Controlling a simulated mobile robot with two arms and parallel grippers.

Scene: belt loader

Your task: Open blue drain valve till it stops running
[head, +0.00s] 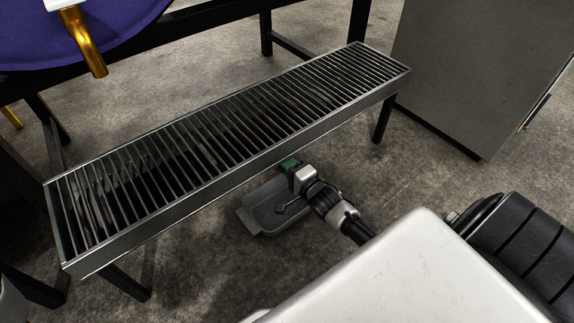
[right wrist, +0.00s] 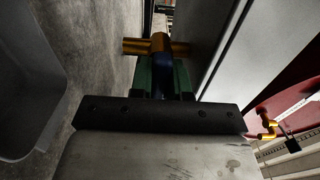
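The blue drain valve (right wrist: 162,60) shows in the right wrist view, a blue handle on a brass body with a brass pipe stub to its left. My right gripper (right wrist: 162,78) has its green fingers on both sides of the blue handle, seemingly pressed against it. In the head view my right gripper (head: 291,165) is low at the front edge of the slatted grate, and the valve is hidden there under the edge. A grey tray (head: 250,221) lies on the floor below the gripper. No running liquid can be made out. My left gripper is not in view.
The long metal grate (head: 240,156) stands on black legs across the head view. A purple drum (head: 130,22) with a brass tap (head: 90,50) is above its far left. A grey cabinet (head: 470,70) stands at the right. The wrist view shows a red drum (right wrist: 285,105).

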